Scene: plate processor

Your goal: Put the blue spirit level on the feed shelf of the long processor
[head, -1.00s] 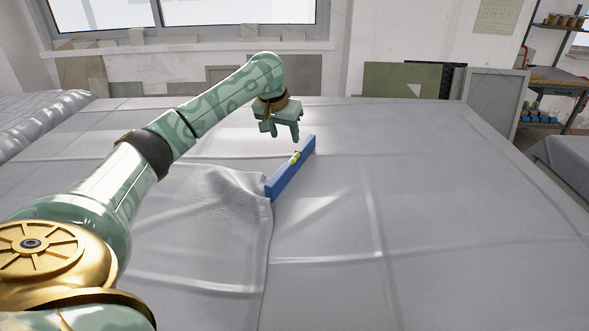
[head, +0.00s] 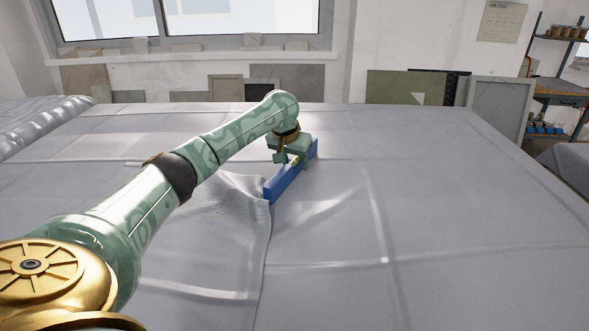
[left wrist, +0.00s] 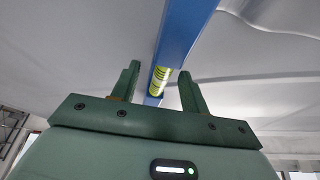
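The blue spirit level (head: 285,184) stands on its narrow edge on the grey sheet-covered table, slanting from near left to far right. Its yellow-green vial shows in the left wrist view, where the level (left wrist: 183,30) runs between the fingers. My left gripper (head: 294,161) is over the level's far half, one finger on each side. In the left wrist view the gripper (left wrist: 159,78) is open, with gaps between the fingers and the level. My right gripper is not in view. The long processor and its feed shelf are not in view.
The grey sheet (head: 430,200) has creases and a raised fold just left of the level's near end. The table is clear to the right. Panels (head: 405,87) lean against the back wall, and a shelf rack (head: 560,85) stands at the far right.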

